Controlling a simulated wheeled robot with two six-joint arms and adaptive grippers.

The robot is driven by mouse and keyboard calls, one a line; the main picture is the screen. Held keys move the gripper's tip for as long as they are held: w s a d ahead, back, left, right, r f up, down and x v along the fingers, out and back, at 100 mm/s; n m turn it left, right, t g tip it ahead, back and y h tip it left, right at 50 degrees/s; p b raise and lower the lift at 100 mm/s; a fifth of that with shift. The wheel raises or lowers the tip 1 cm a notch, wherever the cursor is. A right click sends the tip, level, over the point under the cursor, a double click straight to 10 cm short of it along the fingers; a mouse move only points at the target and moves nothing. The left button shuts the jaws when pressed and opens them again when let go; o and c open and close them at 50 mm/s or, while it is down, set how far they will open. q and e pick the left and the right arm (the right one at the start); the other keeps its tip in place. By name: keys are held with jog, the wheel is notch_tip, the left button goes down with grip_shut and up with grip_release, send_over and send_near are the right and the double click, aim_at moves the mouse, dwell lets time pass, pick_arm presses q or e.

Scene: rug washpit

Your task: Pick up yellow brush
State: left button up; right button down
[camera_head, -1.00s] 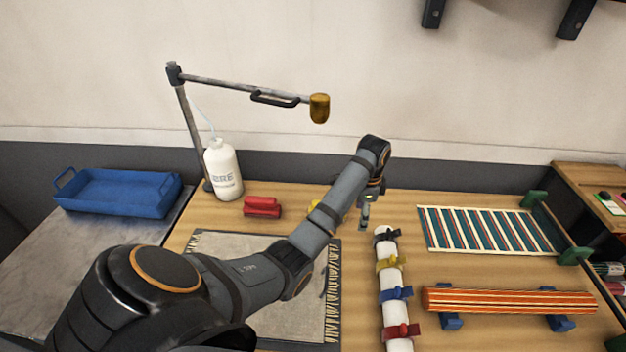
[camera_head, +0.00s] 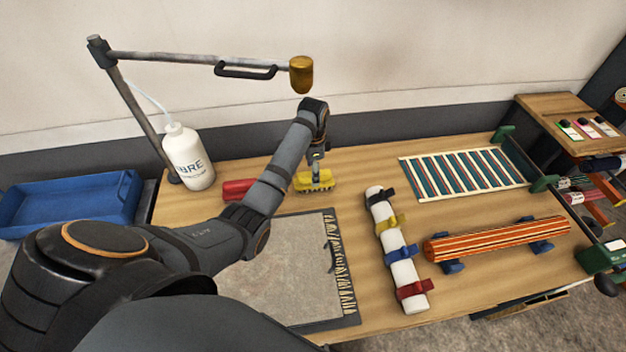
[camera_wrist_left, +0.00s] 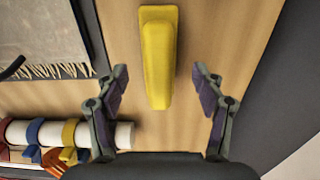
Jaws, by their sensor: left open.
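The yellow brush (camera_head: 316,181) lies on the wooden table, behind the grey rug's fringed right corner. In the left wrist view the brush (camera_wrist_left: 158,55) points lengthwise into the gap between the fingers, bristles not visible. My left gripper (camera_head: 317,176) is over the brush in the head view. In the left wrist view my left gripper (camera_wrist_left: 160,82) is open, with one finger on each side of the brush's near end and clear space on both sides. Nothing is held. My right gripper is not in view.
A white bottle (camera_head: 188,157) stands beside the lamp-like metal arm (camera_head: 200,61). The white roll with coloured straps (camera_head: 405,272) lies to the right. The table between brush and striped rack (camera_head: 465,174) is clear.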

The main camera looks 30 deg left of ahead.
pick_arm(q)
jog(key=shift+a+f, duration=0.1)
jog(key=shift+f, duration=0.35)
jog(key=f, duration=0.3)
jog(key=shift+s+d+f+p, duration=0.1)
jog(key=shift+d+f+p, duration=0.1)
jog(key=shift+f+p, duration=0.15)
jog(key=shift+a+f, duration=0.1)
jog(key=shift+f, duration=0.25)
jog(key=shift+r, duration=0.1)
jog(key=c, duration=1.4)
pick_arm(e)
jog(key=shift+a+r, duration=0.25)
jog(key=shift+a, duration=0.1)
